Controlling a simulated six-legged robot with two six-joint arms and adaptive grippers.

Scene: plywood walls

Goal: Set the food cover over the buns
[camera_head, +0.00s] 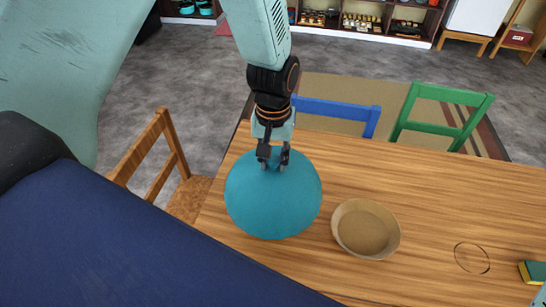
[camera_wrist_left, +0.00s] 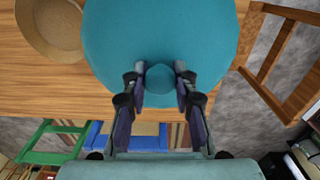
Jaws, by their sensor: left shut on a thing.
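The food cover (camera_head: 273,205) is a teal dome at the left end of the wooden table, with its round side up. My left gripper (camera_head: 273,165) is at its top, shut on its knob. In the left wrist view the cover (camera_wrist_left: 125,35) fills the upper middle, and the knob (camera_wrist_left: 160,80) sits between the two fingers of my left gripper (camera_wrist_left: 160,82). I cannot tell whether the cover's rim touches the table. No buns show; whatever is under the cover is hidden.
A tan round bowl (camera_head: 366,229), which looks empty, stands close to the right of the cover. A thin dark ring (camera_head: 472,258) and a green and yellow block (camera_head: 532,271) are farther right. Wooden (camera_head: 160,160), blue (camera_head: 337,112) and green (camera_head: 440,112) chairs surround the table.

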